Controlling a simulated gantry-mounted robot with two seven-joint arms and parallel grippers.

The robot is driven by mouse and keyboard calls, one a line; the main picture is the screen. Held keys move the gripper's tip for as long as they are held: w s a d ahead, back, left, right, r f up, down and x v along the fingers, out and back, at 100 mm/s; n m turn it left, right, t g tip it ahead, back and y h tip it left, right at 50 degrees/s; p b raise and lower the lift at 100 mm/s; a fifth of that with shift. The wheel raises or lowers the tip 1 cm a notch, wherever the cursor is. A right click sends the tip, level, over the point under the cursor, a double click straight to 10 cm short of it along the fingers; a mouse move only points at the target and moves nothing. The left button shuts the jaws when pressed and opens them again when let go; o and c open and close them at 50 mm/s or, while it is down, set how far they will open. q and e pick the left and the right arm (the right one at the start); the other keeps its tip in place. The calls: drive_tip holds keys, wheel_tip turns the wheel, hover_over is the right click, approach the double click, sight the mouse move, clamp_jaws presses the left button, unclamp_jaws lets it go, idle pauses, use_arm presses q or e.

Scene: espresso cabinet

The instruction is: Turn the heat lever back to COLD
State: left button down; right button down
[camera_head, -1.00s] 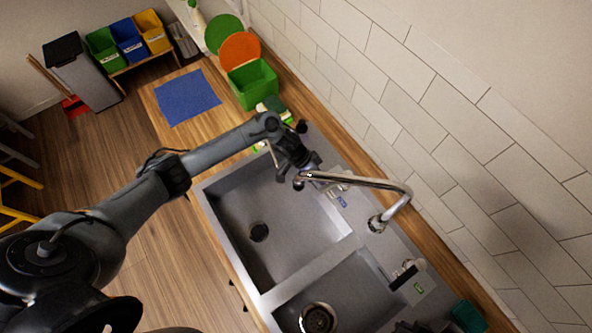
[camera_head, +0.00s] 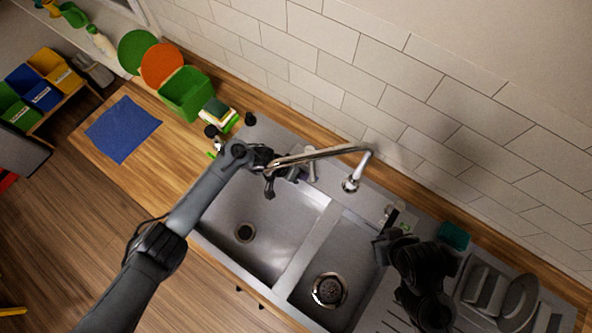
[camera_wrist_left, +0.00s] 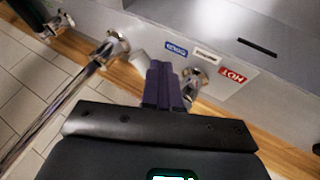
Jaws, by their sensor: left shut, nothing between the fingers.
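The chrome heat lever (camera_wrist_left: 196,78) shows in part in the left wrist view, close to the right of my fingers. It stands between the blue COLD label (camera_wrist_left: 176,49) and the red HOT label (camera_wrist_left: 232,75). Its exact angle is hard to tell. My left gripper (camera_wrist_left: 163,85) has its purple fingers shut and empty; whether they touch the lever is unclear. In the head view my left gripper (camera_head: 288,174) is beside the faucet (camera_head: 320,152), over the sink's back edge. My right gripper (camera_head: 385,246) is dark, over the sink's right side; its jaws are unclear.
The double sink (camera_head: 262,222) has two empty basins. The curved faucet spout passes close to my left gripper. A green bin (camera_head: 186,93) and sponges (camera_head: 219,114) stand at the left, a dish rack (camera_head: 487,285) at the right. The tiled wall is behind.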

drive_tip(key=shift+a, duration=0.25)
idle(0.4)
